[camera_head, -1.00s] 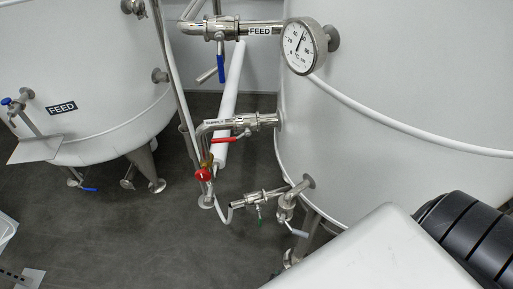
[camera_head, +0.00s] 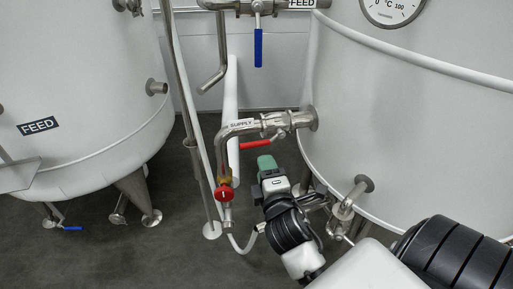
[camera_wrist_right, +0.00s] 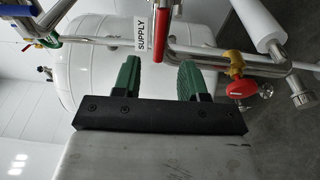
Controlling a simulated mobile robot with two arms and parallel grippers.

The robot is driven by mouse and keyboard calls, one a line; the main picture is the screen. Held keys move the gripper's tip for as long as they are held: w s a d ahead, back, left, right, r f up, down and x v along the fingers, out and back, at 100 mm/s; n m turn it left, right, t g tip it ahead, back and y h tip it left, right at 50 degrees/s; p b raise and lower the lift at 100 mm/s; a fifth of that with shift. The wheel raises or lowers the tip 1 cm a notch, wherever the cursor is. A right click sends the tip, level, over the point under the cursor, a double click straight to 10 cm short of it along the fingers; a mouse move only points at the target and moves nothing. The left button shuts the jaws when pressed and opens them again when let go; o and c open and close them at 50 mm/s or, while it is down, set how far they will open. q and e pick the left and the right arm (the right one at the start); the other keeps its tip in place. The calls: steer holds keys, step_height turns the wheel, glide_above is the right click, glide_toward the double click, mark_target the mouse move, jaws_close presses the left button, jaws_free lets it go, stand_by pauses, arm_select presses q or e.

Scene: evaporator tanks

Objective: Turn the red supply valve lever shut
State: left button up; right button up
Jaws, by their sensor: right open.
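The red supply valve lever (camera_head: 256,146) sits on a metal pipe valve marked SUPPLY, at the side of the right tank. In the head view it points left from the valve, roughly along the pipe. My right gripper (camera_head: 266,162) is just below the lever in the head view, and I see no contact. In the right wrist view its green fingers (camera_wrist_right: 160,78) are spread with nothing between them. My left gripper is not in view.
A round red knob (camera_head: 224,193) sits on the pipe left of my gripper. A blue-handled FEED valve (camera_head: 258,47) is above. The right tank (camera_head: 400,120) stands close by, with a lower pipe fitting (camera_head: 347,203) right of my arm. The floor (camera_head: 110,260) at left is open.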

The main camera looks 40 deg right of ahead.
mark_target(257, 146)
steer(key=x, duration=0.9)
steer(key=shift+w, duration=0.25)
jaws_close()
